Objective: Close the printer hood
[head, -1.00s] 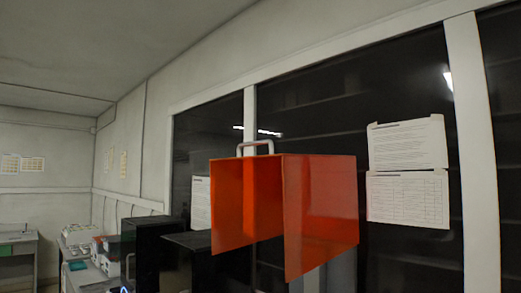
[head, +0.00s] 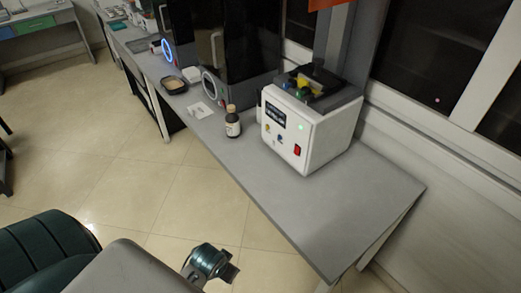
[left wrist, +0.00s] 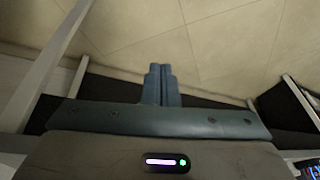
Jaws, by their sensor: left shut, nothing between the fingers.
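The printer (head: 307,135) is a white box with a green light and a red switch, standing on the grey bench in the head view. Only the lower edge of its orange hood (head: 325,4) shows at the top of the head view, high above the printer body; the rest is cut off. The printer's top, with small coloured parts on it, is uncovered. My left gripper (left wrist: 160,70) is shut and empty in the left wrist view, over floor. Part of my left arm shows low in the head view, away from the printer. My right gripper is not in view.
Black machines (head: 238,45) and a small dark tray (head: 174,85) stand farther left. The grey bench top (head: 350,205) is clear in front of and right of the printer.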

